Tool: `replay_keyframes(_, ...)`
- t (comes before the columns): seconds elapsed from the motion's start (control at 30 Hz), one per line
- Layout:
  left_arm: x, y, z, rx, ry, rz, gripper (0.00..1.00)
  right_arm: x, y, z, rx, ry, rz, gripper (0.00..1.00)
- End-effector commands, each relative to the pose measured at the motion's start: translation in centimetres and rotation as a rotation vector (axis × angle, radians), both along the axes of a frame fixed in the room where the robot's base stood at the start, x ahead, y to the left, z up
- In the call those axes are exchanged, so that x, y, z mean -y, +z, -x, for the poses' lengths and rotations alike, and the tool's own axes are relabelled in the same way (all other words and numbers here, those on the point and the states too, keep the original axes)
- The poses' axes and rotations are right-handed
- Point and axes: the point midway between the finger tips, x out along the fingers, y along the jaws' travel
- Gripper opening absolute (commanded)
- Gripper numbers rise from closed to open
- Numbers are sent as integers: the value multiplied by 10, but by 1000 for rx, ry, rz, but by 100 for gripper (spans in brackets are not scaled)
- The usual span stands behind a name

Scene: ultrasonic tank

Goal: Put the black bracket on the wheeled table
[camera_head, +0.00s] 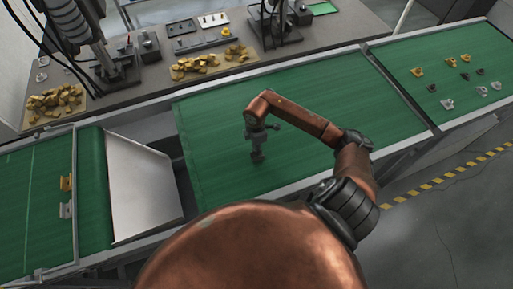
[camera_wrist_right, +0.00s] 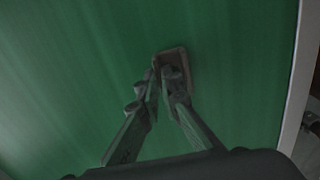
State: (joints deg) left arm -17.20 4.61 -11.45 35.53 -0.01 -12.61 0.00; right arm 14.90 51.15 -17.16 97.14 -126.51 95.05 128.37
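My right gripper (camera_head: 257,154) points down at the middle of the green conveyor belt. In the right wrist view its two fingers (camera_wrist_right: 163,76) are close together at a small dark bracket (camera_wrist_right: 178,55) with rounded corners. The fingertips appear to be on either side of the bracket's upright part, near its left edge. The bracket looks dark brownish in this dim view and lies on or just over the belt. In the head view it is a small dark shape under the fingers. My left gripper is not in view. I cannot make out a wheeled table.
A pale sloping plate (camera_head: 145,188) stands left of the belt. A second belt (camera_head: 28,205) at the left carries a yellow and a grey bracket. The right belt (camera_head: 440,62) carries several small brackets. A workbench (camera_head: 165,45) with brass-coloured parts and machines runs behind.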

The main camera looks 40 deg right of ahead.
Motion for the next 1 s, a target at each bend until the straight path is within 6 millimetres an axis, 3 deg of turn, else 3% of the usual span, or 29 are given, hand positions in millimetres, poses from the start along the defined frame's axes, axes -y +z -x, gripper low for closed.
replay_keyframes(0.27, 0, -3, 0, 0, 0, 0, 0, 0, -4, 0, 0, 0, 1, 0)
replay_keyframes(0.3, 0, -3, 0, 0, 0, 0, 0, 0, -3, 0, 0, 0, 1, 8)
replay_keyframes(0.53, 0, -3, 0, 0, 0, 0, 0, 0, -3, 0, 0, 0, 1, 22)
replay_keyframes(0.8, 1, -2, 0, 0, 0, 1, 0, 0, -1, 0, -1, 0, 1, 22)
replay_keyframes(1.0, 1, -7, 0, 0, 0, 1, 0, 1, 18, -1, 4, 1, 2, 22)
